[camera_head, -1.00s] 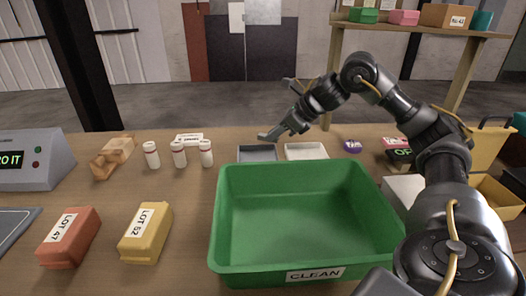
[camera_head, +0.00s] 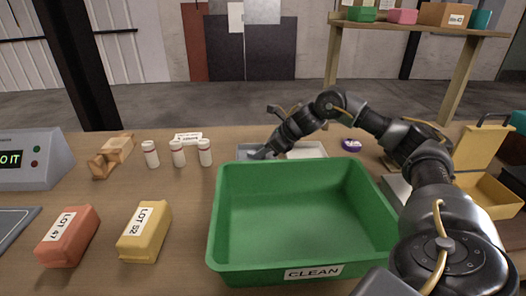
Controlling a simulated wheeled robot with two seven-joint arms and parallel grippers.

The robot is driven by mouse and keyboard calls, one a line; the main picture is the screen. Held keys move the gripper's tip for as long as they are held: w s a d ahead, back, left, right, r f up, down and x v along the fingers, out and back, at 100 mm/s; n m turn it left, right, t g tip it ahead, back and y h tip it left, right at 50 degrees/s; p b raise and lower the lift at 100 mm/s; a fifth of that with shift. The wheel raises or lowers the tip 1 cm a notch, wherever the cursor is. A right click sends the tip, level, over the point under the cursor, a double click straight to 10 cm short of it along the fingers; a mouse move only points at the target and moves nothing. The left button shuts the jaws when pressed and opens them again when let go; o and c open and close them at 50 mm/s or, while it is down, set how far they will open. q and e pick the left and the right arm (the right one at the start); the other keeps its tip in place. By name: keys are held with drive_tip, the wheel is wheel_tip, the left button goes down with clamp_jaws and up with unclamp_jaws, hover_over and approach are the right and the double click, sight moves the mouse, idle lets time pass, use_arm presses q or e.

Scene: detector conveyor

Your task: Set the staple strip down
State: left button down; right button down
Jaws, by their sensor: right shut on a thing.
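My right gripper (camera_head: 259,154) reaches over the green bin's far side, low at the grey tray (camera_head: 243,151) behind the bin. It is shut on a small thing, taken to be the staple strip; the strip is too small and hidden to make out. I cannot tell whether it touches the tray. A white tray (camera_head: 308,150) lies just right of the grey one, partly behind my right arm. My left gripper is not in view.
The large green bin (camera_head: 300,272) labelled CLEAN stands in front of the trays. Several white bottles (camera_head: 178,153) stand to the left. Red (camera_head: 68,238) and yellow (camera_head: 145,234) lot blocks lie front left. A purple roll (camera_head: 351,145) and an open yellow case (camera_head: 487,192) are right.

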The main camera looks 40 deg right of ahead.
drive_tip(key=shift+f, duration=0.1)
drive_tip(key=c, duration=1.4)
unclamp_jaws()
drive_tip(key=shift+r, duration=0.2)
drive_tip(key=v, duration=1.2)
drive_tip(key=shift+f, duration=0.1)
